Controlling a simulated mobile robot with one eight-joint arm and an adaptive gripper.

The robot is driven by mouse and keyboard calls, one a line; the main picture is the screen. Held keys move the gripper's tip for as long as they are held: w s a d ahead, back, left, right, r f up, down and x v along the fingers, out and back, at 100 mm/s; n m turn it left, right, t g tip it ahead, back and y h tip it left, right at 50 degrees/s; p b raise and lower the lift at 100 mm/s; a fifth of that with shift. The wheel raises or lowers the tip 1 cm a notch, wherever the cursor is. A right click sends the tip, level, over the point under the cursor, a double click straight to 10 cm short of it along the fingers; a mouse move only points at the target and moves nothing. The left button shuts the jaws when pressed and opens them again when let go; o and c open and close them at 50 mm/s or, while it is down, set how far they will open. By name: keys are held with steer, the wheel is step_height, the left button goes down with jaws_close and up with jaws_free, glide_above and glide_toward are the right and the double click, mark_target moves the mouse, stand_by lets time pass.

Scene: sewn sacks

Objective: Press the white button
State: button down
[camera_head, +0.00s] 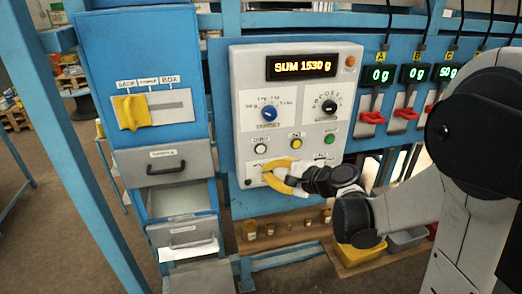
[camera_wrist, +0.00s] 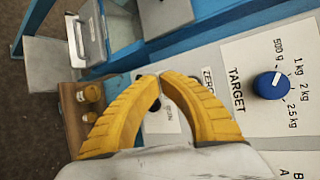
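The white button (camera_head: 260,148) is on the grey control panel (camera_head: 340,90), at the left of a row with a yellow button (camera_head: 296,143) and a green button (camera_head: 330,139). My gripper (camera_head: 268,172) has curved yellow fingers and is just below the white button in the head view. In the wrist view my gripper (camera_wrist: 158,76) has its fingertips together with nothing between them. The ZERO label (camera_wrist: 208,80) shows beside the right finger; the white button is not visible there. I cannot tell whether the tips touch the panel.
A blue TARGET knob (camera_head: 268,114) and a black knob (camera_head: 330,106) sit above the buttons. The display (camera_head: 301,66) reads SUM 1530 g. Red levers (camera_head: 372,117) are at right. Small jars (camera_head: 250,230) stand on a shelf below. A blue cabinet (camera_head: 140,60) is at left.

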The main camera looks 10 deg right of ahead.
glide_toward(253, 155)
steer(key=shift+s+a+x, duration=0.1)
steer(key=shift+a+x, duration=0.05)
steer(key=shift+x, duration=1.15)
steer(key=shift+s+a+x, duration=0.1)
steer(key=shift+s+x, duration=0.05)
steer(key=shift+x, duration=1.15)
steer(key=shift+f, duration=0.15)
steer(key=shift+w, duration=0.4)
steer(key=shift+w+b, duration=0.4)
steer(key=shift+w, duration=0.05)
steer(key=shift+s, duration=0.9)
steer(key=s, duration=0.5)
steer(key=shift+b, duration=0.3)
